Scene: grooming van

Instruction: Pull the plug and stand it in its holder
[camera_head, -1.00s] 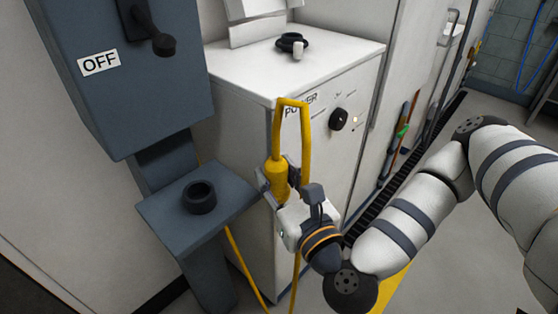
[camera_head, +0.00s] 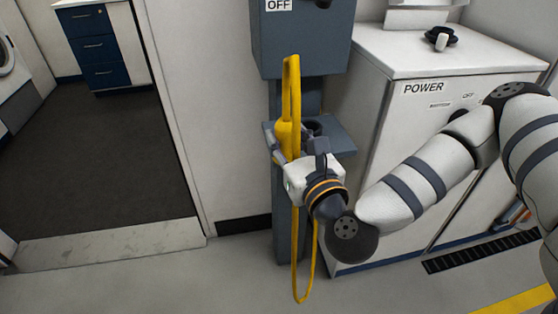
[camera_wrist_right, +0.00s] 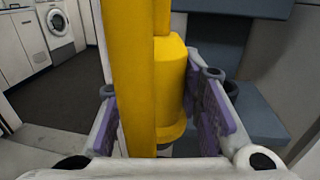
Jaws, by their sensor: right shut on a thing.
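The yellow plug (camera_head: 287,138) is in my right gripper (camera_head: 290,155), with its yellow cable looping above it and hanging below. In the right wrist view the plug (camera_wrist_right: 170,85) stands roughly upright between the purple finger pads; its lower end is partly hidden. The holder, a dark ring-shaped cup (camera_head: 315,126), sits on the blue-grey shelf (camera_head: 340,139) of the column. In the head view the plug is just left of the cup, apparently in front of the shelf; the exact gap cannot be told. My left gripper is not in view.
The blue-grey switch box (camera_head: 300,45) marked OFF is above the shelf. A white cabinet (camera_head: 400,130) marked POWER stands to the right, with a small black item (camera_head: 440,38) on top. An open doorway (camera_head: 110,160) lies left. The floor in front is clear.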

